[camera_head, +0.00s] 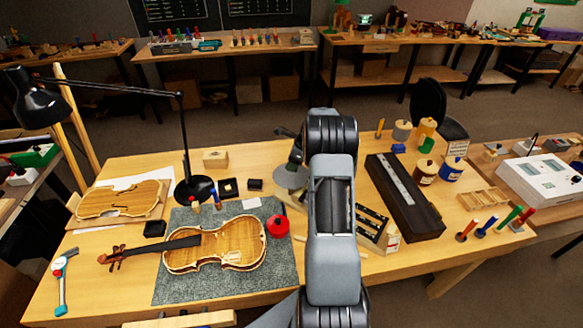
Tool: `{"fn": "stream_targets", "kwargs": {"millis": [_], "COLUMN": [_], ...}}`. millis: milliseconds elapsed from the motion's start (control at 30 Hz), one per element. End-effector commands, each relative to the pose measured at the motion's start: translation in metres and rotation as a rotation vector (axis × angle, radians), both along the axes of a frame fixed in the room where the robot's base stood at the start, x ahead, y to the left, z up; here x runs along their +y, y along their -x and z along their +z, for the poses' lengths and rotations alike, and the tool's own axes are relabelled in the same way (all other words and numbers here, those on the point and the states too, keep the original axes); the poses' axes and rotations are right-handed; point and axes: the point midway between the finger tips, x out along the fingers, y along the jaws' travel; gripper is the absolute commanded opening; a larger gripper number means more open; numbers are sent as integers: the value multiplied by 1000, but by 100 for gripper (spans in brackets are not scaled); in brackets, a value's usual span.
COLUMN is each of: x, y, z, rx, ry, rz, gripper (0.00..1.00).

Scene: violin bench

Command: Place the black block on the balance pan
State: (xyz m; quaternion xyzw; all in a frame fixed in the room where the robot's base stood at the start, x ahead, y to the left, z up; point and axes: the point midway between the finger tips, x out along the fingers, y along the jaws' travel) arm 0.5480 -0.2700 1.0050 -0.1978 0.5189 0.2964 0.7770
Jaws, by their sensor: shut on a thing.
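The balance pan (291,178) is a grey round dish near the table's middle, left of my arm. My gripper (294,152) is partly hidden behind my arm, above the pan's back edge. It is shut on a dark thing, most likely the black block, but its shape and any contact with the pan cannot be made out. Another small black block-like piece (255,184) lies on the table left of the pan. A black square piece (155,229) lies left of the violin.
A violin (215,250) lies on a grey mat (180,287), with a red round container (278,226) beside it. A black desk lamp (195,188) stands behind. A long dark case (405,197), jars and a wooden tray (483,199) fill the right side.

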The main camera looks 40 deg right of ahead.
Motion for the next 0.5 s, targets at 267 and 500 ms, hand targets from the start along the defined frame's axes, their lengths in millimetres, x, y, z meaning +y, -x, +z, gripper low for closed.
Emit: {"fn": "stream_targets", "kwargs": {"millis": [267, 500], "x": [5, 5], "y": [-6, -6], "z": [-25, -40], "rx": [3, -1], "ry": [-2, 1], "rz": [-1, 1], "gripper": [29, 29]}}
